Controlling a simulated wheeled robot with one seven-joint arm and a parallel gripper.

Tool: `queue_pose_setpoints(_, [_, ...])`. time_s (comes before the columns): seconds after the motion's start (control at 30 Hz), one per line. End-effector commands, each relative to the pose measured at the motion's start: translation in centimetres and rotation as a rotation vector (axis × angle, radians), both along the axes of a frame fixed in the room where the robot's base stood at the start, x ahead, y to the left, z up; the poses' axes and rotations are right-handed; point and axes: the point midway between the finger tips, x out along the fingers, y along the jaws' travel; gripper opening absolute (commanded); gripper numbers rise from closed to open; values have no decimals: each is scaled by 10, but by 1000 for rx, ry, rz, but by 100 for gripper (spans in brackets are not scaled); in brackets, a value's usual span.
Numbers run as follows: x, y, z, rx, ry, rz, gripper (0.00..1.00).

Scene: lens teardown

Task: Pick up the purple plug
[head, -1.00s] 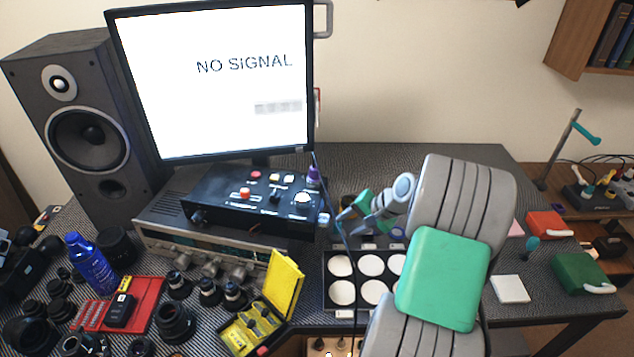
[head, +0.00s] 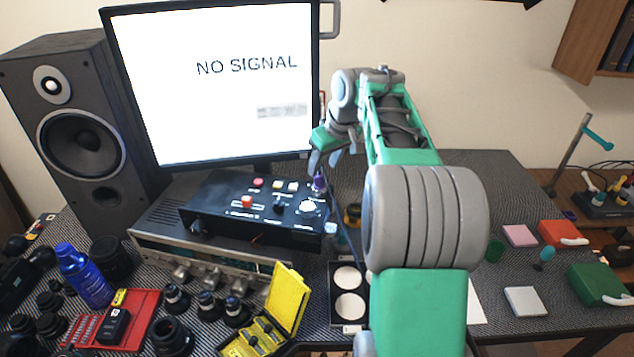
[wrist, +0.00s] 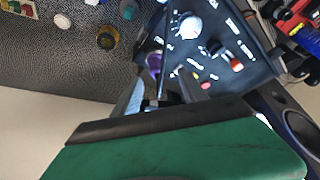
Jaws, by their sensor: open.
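The purple plug (head: 319,182) stands at the right back corner of the black control box (head: 250,208) in the head view. It also shows in the wrist view (wrist: 154,62), partly hidden beside a thin dark cable. My gripper (head: 324,160) is open and empty, with its fingers pointing down just above and slightly right of the plug. In the wrist view a grey finger (wrist: 132,98) reaches toward the plug. I cannot tell whether any finger touches it.
The monitor (head: 215,80) stands close behind the box. A cable runs down the box's right side. A palette with white discs (head: 349,306) lies to the front right, partly behind my arm. A yellow case (head: 285,300) stands open in front.

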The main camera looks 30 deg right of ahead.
Motion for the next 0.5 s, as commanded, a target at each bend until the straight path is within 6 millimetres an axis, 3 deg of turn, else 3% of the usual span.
queue_pose_setpoints(0.3, [22,-2,-46,2,1,-1,50])
queue_pose_setpoints(0.5, [26,-2,-56,0,-1,-2,50])
